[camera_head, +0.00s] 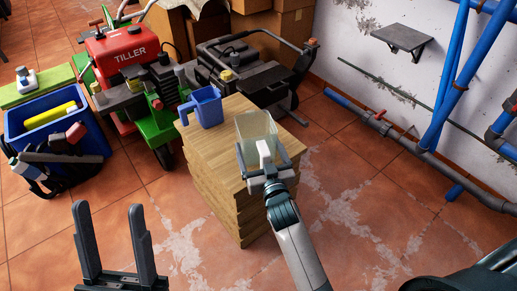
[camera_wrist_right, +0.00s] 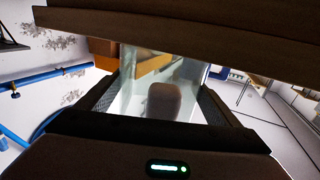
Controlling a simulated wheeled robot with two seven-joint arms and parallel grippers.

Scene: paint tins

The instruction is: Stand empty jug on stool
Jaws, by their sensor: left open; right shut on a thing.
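A clear jug (camera_head: 257,130) with a pale handle is at the right edge of a wooden block of stacked layers (camera_head: 222,150); I cannot tell whether it touches the top. I see no contents in it. My right gripper (camera_head: 265,163) is shut on this jug, its fingers on either side of the handle. In the right wrist view the jug (camera_wrist_right: 135,75) shows between the fingers, its handle dark in shadow. A blue jug (camera_head: 208,108) stands upright on the same wooden top, to the left. My left gripper (camera_head: 115,240) is open and empty above the floor. I cannot make out a separate stool.
A red tiller (camera_head: 126,52) and a dark machine (camera_head: 240,62) stand behind the wooden block. A blue crate (camera_head: 70,140) is at left. Cardboard boxes (camera_head: 290,25) are at the back. Blue pipes run along the right wall.

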